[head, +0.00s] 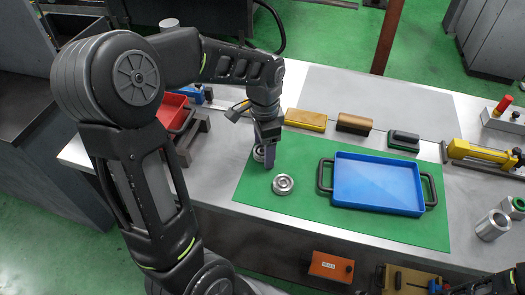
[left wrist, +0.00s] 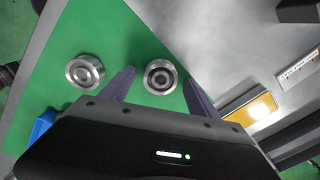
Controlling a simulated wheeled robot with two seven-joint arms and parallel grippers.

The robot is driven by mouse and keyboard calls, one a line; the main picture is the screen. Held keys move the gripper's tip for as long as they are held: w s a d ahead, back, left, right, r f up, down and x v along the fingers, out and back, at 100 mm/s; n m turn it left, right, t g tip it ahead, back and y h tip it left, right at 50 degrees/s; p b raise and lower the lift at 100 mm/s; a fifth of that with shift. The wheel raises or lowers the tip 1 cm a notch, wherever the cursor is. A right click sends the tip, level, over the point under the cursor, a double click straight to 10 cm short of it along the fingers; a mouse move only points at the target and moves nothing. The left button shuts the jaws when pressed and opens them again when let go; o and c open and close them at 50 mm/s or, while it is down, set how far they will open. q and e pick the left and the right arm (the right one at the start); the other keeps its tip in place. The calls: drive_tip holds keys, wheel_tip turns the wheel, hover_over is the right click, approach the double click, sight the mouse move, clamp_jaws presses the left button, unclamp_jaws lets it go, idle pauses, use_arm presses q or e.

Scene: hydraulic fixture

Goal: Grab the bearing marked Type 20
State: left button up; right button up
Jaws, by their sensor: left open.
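Two round metal bearings lie on the green mat (head: 345,226). The near bearing (head: 283,184) is fully visible in the head view; in the left wrist view it is the left one (left wrist: 85,71). The far bearing (head: 259,153) is partly hidden behind my left gripper (head: 268,162); in the left wrist view this bearing (left wrist: 160,77) lies between the fingers. My left gripper (left wrist: 158,82) is open, pointing down, with a finger on either side of the far bearing. I cannot read a type mark on either bearing. My right gripper does not show.
A blue tray (head: 378,184) with black handles sits on the mat to the right. Yellow (head: 306,119), brown (head: 354,123) and green-black (head: 404,140) blocks line the back. A red bin (head: 172,110) stands left. Metal cylinders (head: 492,225) stand at the right.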

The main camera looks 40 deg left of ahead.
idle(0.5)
use_arm(q)
clamp_jaws()
idle(0.6)
